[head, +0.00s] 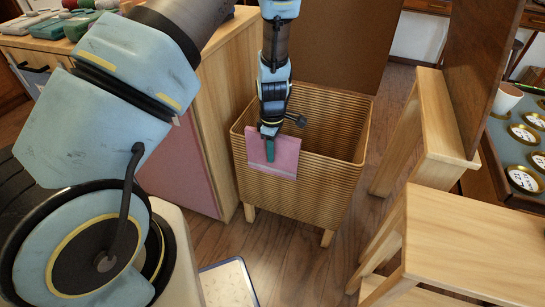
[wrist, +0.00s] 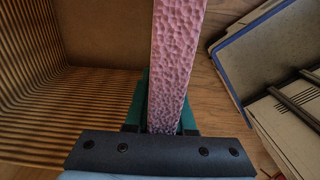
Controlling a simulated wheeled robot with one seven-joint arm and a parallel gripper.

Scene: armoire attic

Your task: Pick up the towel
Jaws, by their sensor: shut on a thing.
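The towel (head: 285,160) is pink and hangs by the front rim of a woven basket in the head view. In the wrist view the towel (wrist: 178,60) is a textured pink strip running up from between the fingers. My gripper (head: 269,150) points down with teal fingers and is shut on the towel. In the wrist view my gripper (wrist: 160,115) has a teal finger on each side of the towel. I cannot tell whether the towel touches the basket.
The ribbed basket (head: 345,125) stands on short wooden legs; its wall (wrist: 28,95) is left in the wrist view. A wooden cabinet (head: 215,100) is close on the left. Wooden stools (head: 470,235) stand at right. A blue-edged object (head: 228,284) lies on the floor (head: 290,265).

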